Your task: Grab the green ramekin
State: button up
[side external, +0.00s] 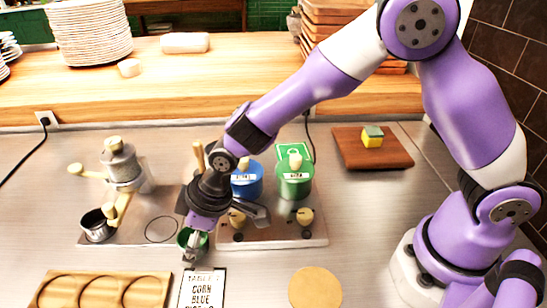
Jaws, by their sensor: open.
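The green ramekin (183,238) is a small dark-green cup on the steel counter, left of centre. My gripper (197,244) points down at it and is open. Its fingers overlap the ramekin in the picture and hide part of it. I cannot tell whether a finger touches it or reaches inside the rim.
A card reading "CORN BLUE" (202,289) lies just in front. A stand holds a blue canister (247,187) and a green canister (294,185). A grinder (122,163) with a metal cup (97,226) stands left. A wooden tray (60,287) and round disc (315,288) lie in front.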

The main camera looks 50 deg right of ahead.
jog(key=c, duration=1)
